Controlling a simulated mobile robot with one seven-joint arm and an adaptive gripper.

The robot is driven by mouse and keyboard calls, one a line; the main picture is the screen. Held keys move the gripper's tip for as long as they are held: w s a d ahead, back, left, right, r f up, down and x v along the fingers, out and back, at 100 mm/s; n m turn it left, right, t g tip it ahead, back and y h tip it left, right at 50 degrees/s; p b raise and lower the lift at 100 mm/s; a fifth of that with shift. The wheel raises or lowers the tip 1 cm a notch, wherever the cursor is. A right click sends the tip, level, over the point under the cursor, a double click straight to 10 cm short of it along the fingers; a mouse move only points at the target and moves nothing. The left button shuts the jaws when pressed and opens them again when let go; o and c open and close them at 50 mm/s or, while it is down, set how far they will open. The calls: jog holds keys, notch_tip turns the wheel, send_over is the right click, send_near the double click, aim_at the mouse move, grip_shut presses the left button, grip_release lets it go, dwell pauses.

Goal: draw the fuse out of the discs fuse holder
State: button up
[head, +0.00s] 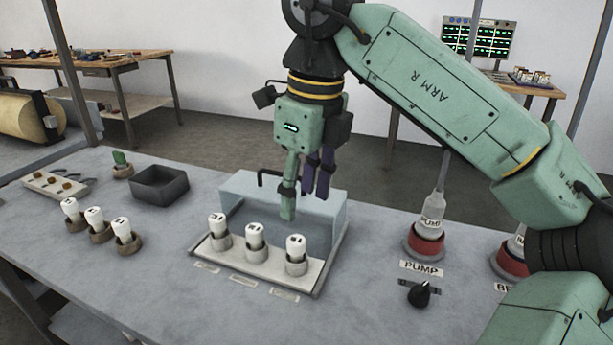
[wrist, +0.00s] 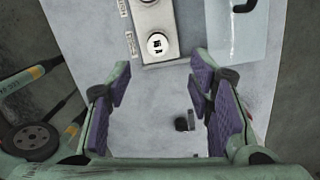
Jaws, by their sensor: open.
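A white panel (head: 232,262) carries three white fuses in round grey holders: a left one (head: 218,225), a middle one (head: 254,236) and a right one (head: 296,248). Labels lie in front of the panel, too small to read, so I cannot tell which holder is discs. My gripper (head: 303,207) is open and empty, pointing down above the panel's back part and apart from the fuses. In the wrist view, one upright fuse (wrist: 157,44) shows in its holder beyond the open purple-padded fingers (wrist: 160,100), with a label beside it.
A clear cover (head: 245,190) with a dark handle stands behind the fuses. Three more fuses (head: 97,218) in holders and a dark open box (head: 159,186) are at left. A black knob (head: 420,293) and red-based PUMP unit (head: 424,243) are at right.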

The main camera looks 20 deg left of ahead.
aim_at(296, 240)
jog(key=f, duration=0.6)
jog(key=a+f, duration=0.1)
jog(key=f, duration=0.2)
jog(key=shift+a+f, duration=0.1)
jog(key=shift+f, duration=0.3)
jog(key=shift+c, duration=0.2)
grip_shut()
dwell(0.4)
jog(key=shift+p, duration=0.3)
